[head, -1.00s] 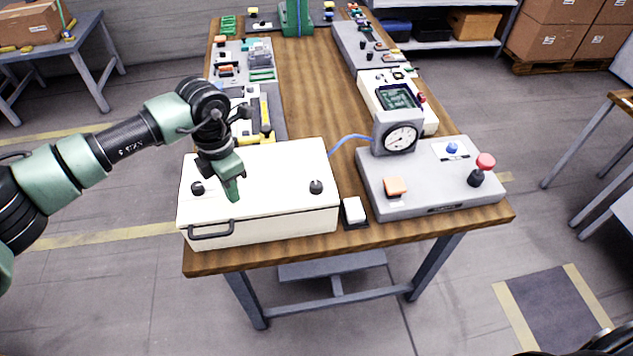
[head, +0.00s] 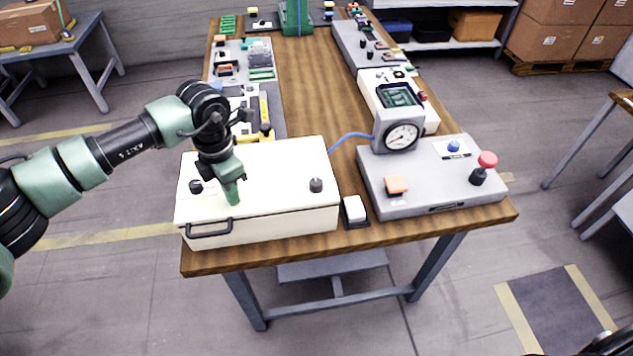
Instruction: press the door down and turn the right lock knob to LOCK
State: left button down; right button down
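The white box (head: 285,215) stands at the front left of the wooden bench, its flat white door (head: 280,165) facing up. The door looks closed or nearly so. A black left knob (head: 196,187) and a black right knob (head: 316,185) sit on it; any LOCK marking is too small to read. A dark handle (head: 209,229) is on the box's front. My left gripper (head: 232,196) points down between the knobs, its fingertips at or just above the door; contact cannot be told. The fingers look together with nothing between them. My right gripper is not clearly shown.
A white rocker switch (head: 354,208) stands just right of the box.

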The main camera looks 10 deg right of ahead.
jog(key=shift+f+b, duration=0.5)
jog(key=shift+f, duration=0.1)
dwell(0.7)
dwell(0.4)
